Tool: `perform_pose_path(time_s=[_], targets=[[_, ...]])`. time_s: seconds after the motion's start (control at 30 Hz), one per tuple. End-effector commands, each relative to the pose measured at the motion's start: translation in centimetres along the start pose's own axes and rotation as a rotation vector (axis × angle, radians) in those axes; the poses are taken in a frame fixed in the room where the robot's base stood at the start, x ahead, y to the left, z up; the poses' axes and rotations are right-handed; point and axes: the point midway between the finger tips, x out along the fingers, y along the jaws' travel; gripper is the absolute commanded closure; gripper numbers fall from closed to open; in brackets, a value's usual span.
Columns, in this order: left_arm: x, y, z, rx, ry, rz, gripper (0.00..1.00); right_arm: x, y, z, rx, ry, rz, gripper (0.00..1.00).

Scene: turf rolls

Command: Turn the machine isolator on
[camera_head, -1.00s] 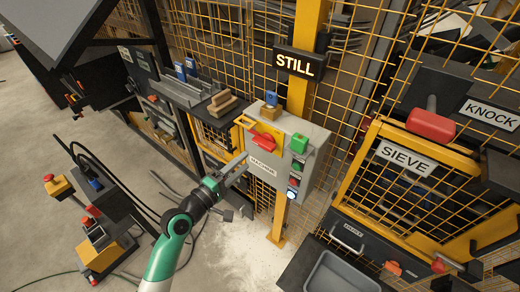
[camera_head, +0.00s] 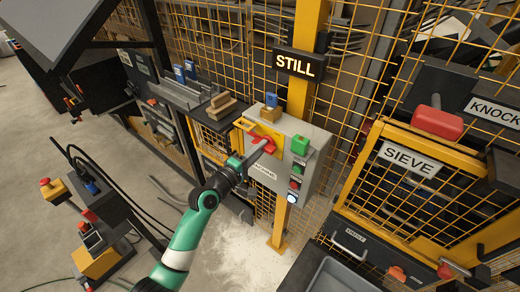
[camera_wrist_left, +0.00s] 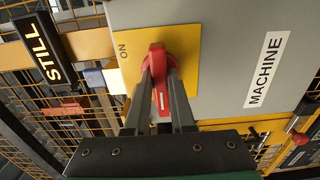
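The machine isolator is a red rotary handle (camera_head: 264,145) on a yellow plate (camera_wrist_left: 187,55) on the front of a grey box (camera_head: 313,142) labelled MACHINE. In the left wrist view the red handle (camera_wrist_left: 158,62) points toward the bottom of the picture, while the word ON stands at the plate's upper left corner. My left gripper (camera_head: 250,158) is at the handle. In the left wrist view its two fingers (camera_wrist_left: 160,85) lie along both sides of the handle, with no clear gap. The fingers partly hide the handle. My right gripper is not in view.
A lit sign (camera_head: 295,65) reads STILL on the yellow post. Green (camera_head: 300,146) and other buttons sit on the box's right side. A blue padlock-like item (camera_head: 271,101) is on top. Yellow mesh fencing and the SIEVE panel (camera_head: 408,160) stand to the right.

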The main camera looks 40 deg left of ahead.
Motion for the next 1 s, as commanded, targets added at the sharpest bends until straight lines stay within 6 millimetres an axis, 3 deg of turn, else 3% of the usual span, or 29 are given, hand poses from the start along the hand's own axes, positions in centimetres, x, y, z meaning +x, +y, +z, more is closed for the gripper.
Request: perform_pose_path(time_s=[0.07, 0.57, 1.0], targets=[[0.0, 0.0, 0.0, 0.0, 0.0, 0.0, 1.0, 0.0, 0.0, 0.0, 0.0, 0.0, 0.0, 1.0], [0.0, 0.0, 0.0, 0.038, 0.0, 0.001, 1.0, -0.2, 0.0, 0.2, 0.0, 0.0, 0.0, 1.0], [0.0, -0.2, 0.0, 0.336, 0.0, 0.002, 1.0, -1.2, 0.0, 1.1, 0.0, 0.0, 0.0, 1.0]])
